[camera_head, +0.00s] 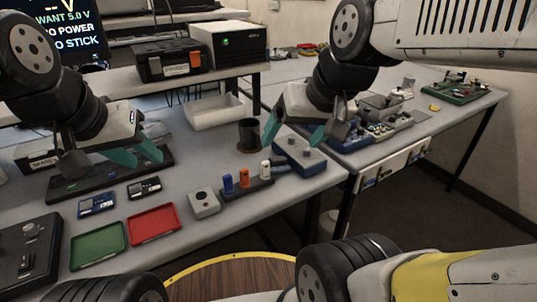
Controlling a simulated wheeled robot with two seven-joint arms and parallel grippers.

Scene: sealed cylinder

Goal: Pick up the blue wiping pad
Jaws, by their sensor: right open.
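I cannot clearly make out a blue wiping pad. A blue box with knobs on top (300,155) lies on the bench near its right edge, beneath my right gripper. My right gripper (290,142) is open, with its teal fingers apart, and looks empty. My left gripper (148,160) is over the left part of the bench, above a long dark panel (68,188).
A dark cup (248,136) stands left of the blue box. A holder with blue, orange and white cylinders (247,189) stands in front, beside a grey button box (204,203). Green (97,246) and red (153,224) trays lie front left. A white bin (213,112) is behind.

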